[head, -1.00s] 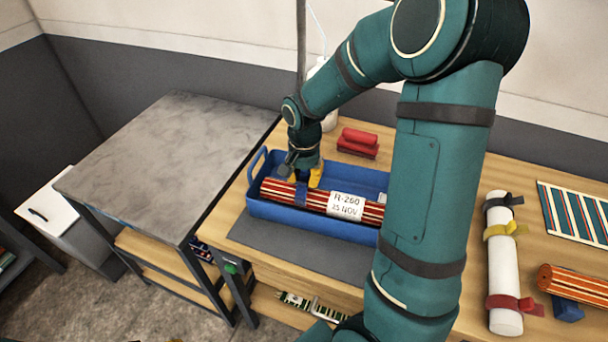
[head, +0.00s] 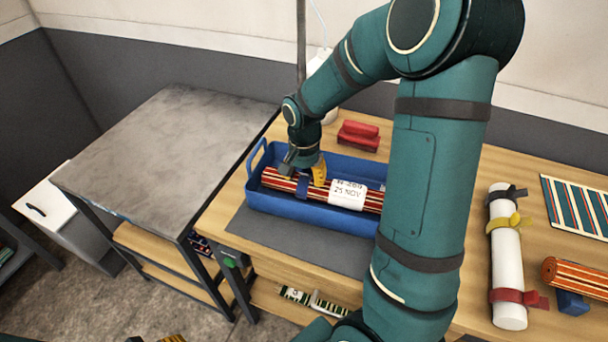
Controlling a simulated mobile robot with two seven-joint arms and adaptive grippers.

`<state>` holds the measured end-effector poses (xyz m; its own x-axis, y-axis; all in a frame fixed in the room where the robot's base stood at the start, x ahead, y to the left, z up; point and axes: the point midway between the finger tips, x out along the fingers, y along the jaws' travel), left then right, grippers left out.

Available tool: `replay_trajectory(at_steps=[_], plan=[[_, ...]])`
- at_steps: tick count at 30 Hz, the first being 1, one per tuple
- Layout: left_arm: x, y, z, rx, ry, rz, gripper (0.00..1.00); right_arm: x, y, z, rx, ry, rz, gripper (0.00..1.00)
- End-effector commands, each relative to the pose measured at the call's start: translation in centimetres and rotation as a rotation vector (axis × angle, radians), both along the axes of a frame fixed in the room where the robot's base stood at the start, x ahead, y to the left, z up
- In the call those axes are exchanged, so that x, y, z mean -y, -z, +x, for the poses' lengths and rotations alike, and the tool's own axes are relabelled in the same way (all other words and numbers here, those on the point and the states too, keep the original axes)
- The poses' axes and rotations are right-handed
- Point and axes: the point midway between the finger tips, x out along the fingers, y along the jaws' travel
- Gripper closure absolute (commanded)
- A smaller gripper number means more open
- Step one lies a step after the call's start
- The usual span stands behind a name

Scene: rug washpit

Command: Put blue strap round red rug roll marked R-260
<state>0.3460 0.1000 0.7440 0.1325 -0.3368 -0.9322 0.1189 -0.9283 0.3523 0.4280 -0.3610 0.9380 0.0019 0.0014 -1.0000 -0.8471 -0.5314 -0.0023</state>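The red striped rug roll (head: 275,181) lies in a blue tray on the workbench. Its white label (head: 348,193) reads about "R-260", the top line turned partly away. The blue strap (head: 302,187) shows as a band across the roll, left of the label; whether it closes underneath is hidden. My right gripper (head: 304,175) is just above the roll at the strap, its yellow-tipped fingers apart on either side of the band. They look open. Of my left gripper, only a yellow and black bit (head: 172,339) seems to show at the bottom edge.
The blue tray (head: 300,208) has raised walls. A white post (head: 506,260) carries black, yellow and red straps. An orange striped roll (head: 575,277) lies at right and a red brush (head: 358,135) behind the tray. The grey table (head: 170,150) at left is clear.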

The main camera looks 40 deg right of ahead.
Motion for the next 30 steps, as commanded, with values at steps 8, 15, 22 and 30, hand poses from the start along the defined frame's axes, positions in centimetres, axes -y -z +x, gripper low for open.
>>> replay_trajectory(at_steps=[8, 15, 22, 30], plan=[[0.0, 0.0, 0.0, 0.0, 0.0, 0.0, 0.56, 0.0, -1.7, 0.1, 0.006, 0.0, -0.001, 0.47], [0.0, 0.0, 0.0, 0.0, 0.0, 0.0, 0.56, 0.0, -6.4, 0.1, 0.006, -0.001, -0.001, 0.47], [0.0, 0.0, 0.0, 0.0, 0.0, 0.0, 0.56, 0.0, -10.3, 0.1, 0.004, -0.001, -0.001, 0.47], [0.0, 0.0, 0.0, 0.0, 0.0, 0.0, 0.56, 0.0, -12.0, 0.0, 0.0, 0.0, 0.0, 0.47]])
